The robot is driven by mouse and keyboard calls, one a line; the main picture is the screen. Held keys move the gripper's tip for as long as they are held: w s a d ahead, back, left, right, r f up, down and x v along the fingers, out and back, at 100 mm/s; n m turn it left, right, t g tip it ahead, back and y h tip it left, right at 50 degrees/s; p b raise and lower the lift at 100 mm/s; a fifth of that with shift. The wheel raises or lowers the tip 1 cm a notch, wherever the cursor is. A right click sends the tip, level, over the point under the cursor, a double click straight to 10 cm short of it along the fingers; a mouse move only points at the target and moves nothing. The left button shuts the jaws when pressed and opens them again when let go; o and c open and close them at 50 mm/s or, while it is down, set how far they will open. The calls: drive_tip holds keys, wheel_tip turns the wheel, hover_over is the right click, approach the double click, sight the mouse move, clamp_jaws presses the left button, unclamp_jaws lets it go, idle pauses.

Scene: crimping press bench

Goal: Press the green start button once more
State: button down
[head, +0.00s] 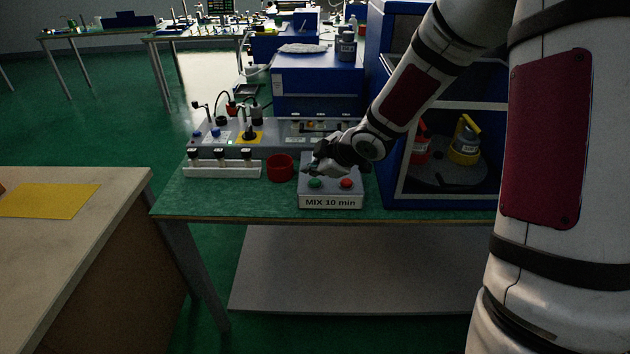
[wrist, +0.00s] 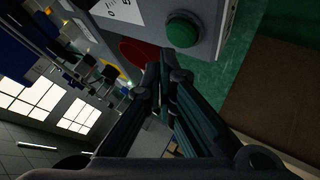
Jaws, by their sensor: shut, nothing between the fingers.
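The grey control box (head: 331,197), labelled "MIX 10 min", stands at the front edge of the green bench. Its green button (head: 315,183) is on the left of the top face and a red button (head: 347,183) is on the right. In the wrist view the green button (wrist: 183,29) is just ahead of the fingertips, with a visible gap in the picture. My gripper (head: 310,170) is shut and empty, over the back left of the box in the head view. The closed fingers (wrist: 163,68) also show in the wrist view. I see no contact with the button.
A red cup (head: 280,167) stands left of the box, beside a white rack (head: 222,170) with dark-capped vials. A grey panel (head: 270,132) runs behind. A blue cabinet (head: 388,170) stands close on the right. A beige table (head: 110,190) is at the left.

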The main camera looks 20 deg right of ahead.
drive_tip(key=shift+f, duration=0.15)
idle(0.7)
drive_tip(key=shift+f+b, duration=0.3)
